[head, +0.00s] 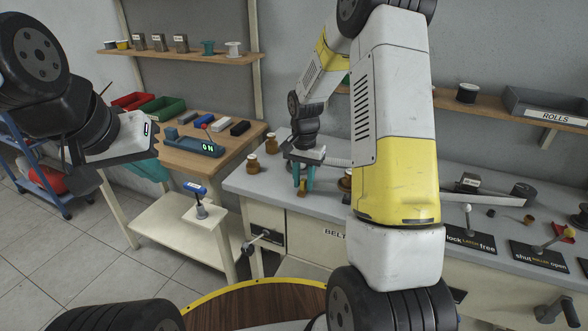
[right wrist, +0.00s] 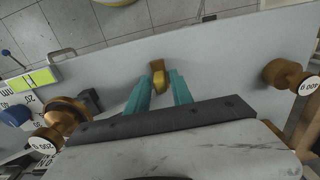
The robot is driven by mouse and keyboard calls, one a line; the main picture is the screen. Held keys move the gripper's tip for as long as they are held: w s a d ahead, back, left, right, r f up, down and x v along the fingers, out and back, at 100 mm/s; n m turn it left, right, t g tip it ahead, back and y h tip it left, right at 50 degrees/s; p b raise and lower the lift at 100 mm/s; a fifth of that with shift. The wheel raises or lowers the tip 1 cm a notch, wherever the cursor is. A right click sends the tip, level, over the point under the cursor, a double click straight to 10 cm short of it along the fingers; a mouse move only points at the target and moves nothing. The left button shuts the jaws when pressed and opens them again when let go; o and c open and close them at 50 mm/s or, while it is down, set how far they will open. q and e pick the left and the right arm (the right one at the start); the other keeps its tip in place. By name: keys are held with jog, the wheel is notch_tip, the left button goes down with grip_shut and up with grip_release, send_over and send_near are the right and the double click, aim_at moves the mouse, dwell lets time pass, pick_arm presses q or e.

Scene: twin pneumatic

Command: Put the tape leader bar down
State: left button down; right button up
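My right gripper (head: 302,186) has teal fingers and points down at the grey bench near its back left part. In the right wrist view its fingers (right wrist: 160,82) stand apart on either side of a small yellow and brown piece (right wrist: 158,80), which looks like the tape leader bar. Narrow gaps seem to show beside it. The piece also shows low between the fingers in the head view (head: 302,188). Whether it touches the bench cannot be told. My left gripper (head: 76,168) is at the far left, away from the bench; its fingers are not clear.
A wooden table (head: 185,155) holds several blocks. Latch and roller levers (head: 468,215) stand at the bench's right.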

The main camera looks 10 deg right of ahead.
aim_at(303, 179)
jog(key=shift+o, duration=0.3)
notch_tip(303, 179, up, 12)
jog(key=s+r+n+t+y, duration=0.1)
jog(key=s+r+n+t, duration=0.25)
jog(key=s+r, duration=0.8)
jog(key=s+a+r+n+t+y, duration=0.1)
jog(key=s+n, duration=0.3)
jog(key=s, duration=0.8)
jog(key=shift+s+a+t, duration=0.4)
jog(key=shift+a+t, duration=0.2)
jog(key=shift+t, duration=0.25)
